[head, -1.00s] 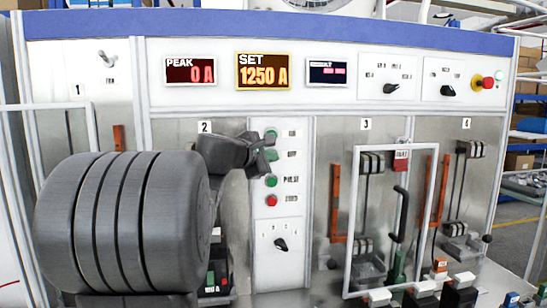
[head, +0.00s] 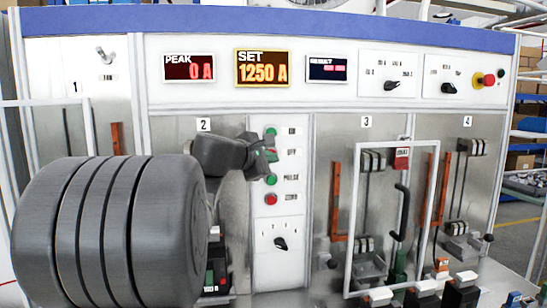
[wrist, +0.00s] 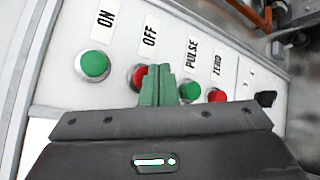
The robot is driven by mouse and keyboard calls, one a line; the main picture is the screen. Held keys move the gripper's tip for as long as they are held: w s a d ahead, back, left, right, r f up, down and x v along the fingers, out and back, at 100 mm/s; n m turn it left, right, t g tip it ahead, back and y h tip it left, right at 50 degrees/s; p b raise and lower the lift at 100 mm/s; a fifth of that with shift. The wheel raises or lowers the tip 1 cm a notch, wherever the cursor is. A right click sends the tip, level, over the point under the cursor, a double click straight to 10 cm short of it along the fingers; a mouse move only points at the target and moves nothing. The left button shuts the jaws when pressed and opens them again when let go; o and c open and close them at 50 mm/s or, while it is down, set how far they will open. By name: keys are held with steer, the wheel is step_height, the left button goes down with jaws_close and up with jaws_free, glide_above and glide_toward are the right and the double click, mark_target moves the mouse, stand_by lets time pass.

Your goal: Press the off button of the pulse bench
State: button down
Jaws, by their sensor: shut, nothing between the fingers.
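The off button (wrist: 138,76) is red, under the OFF label (wrist: 149,33), and partly covered by my gripper in the wrist view. My gripper (wrist: 161,72) is shut and empty, its green fingertips overlapping the right side of the off button; I cannot tell whether they touch it. In the head view my gripper (head: 270,153) is at the button column beside the OFF label and mostly hides the off button. The green ON button (wrist: 94,65) is to the left in the wrist view.
The green PULSE button (wrist: 188,92) and red ZERO button (wrist: 216,95) sit close to the right of my fingertips in the wrist view. A rotary knob (head: 281,243) is below the buttons. A white frame (head: 349,220) stands out front at right. The SET display (head: 263,69) reads 1250 A.

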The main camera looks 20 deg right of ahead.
steer(key=shift+w+a+f, duration=0.1)
steer(key=shift+w+f, duration=0.05)
steer(key=shift+f, duration=0.1)
steer(key=s, duration=0.1)
steer(key=s+a, duration=0.1)
steer(key=s, duration=0.1)
steer(key=s+b, duration=0.1)
steer(key=s, duration=0.1)
steer(key=shift+a+r, duration=0.2)
steer(key=shift+a, duration=0.05)
steer(key=shift+w+d, duration=0.1)
steer(key=shift+w, duration=0.1)
steer(key=s, duration=0.4)
steer(key=shift+s+a+r, duration=0.25)
steer(key=shift+s+a, duration=0.15)
stand_by(0.5)
steer(key=shift+w, duration=0.15)
